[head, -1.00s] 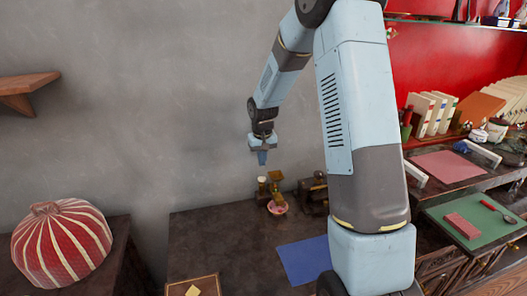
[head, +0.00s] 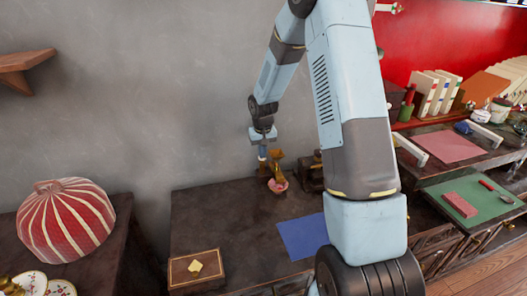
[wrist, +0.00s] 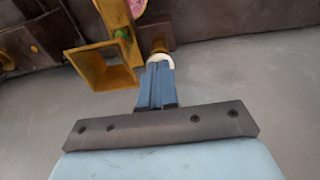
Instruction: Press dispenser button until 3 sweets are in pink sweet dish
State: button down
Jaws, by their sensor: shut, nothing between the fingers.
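The brass dispenser (head: 277,163) stands on the dark table against the wall. Its square hopper (wrist: 98,68) shows in the wrist view, with a green sweet (wrist: 121,33) on the brass chute beside it. The pink sweet dish (head: 278,186) is below the dispenser; only its edge (wrist: 136,7) shows in the wrist view, and I cannot count any sweets in it. My gripper (head: 262,154) is shut and empty, pointing down left of the hopper. In the wrist view its blue fingertips (wrist: 157,64) are over the cream button (wrist: 161,57), touching it or nearly so.
A dark wooden device (head: 311,172) stands right of the dispenser, partly behind my arm. A blue mat (head: 303,237) and a framed board with a yellow piece (head: 193,267) lie nearer. The wall is close behind. A striped red cover (head: 66,220) is at the left.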

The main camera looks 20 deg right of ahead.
jog(key=shift+f, duration=0.8)
jog(key=shift+s, duration=0.15)
jog(key=shift+s+f, duration=0.15)
jog(key=shift+f, duration=0.05)
jog(key=shift+r, duration=0.4)
notch_tip(320, 180, up, 14)
jog(key=shift+s+a+f, duration=0.15)
jog(key=shift+s, duration=0.3)
dwell(0.6)
jog(key=shift+r, duration=0.85)
